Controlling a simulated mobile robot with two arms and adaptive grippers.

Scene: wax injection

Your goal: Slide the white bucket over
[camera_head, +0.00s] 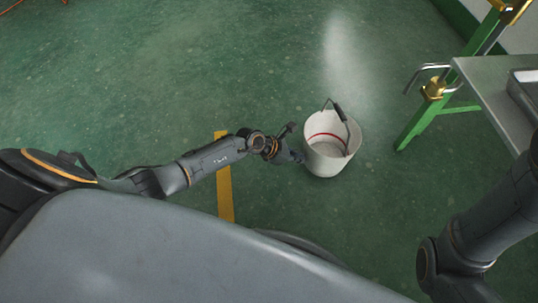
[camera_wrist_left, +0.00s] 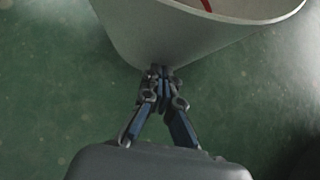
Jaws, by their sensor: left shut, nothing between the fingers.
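The white bucket (camera_head: 327,161) stands upright on the green floor in the head view, with a dark-gripped wire handle and a red line inside. It also fills the top of the left wrist view (camera_wrist_left: 195,42). My left gripper (camera_head: 297,157) is at the bucket's left side, low near its wall. In the left wrist view the left gripper's fingertips (camera_wrist_left: 161,72) are together, with nothing between them, at the lower edge of the bucket; they look to be touching or very close to it. My right gripper is out of view; only part of the right arm shows at lower right.
A green metal frame (camera_head: 440,100) with a brass-coloured clamp and a grey tabletop (camera_head: 490,75) stands to the right of the bucket. A yellow floor stripe (camera_head: 225,192) runs under my left arm. The floor behind the bucket is clear.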

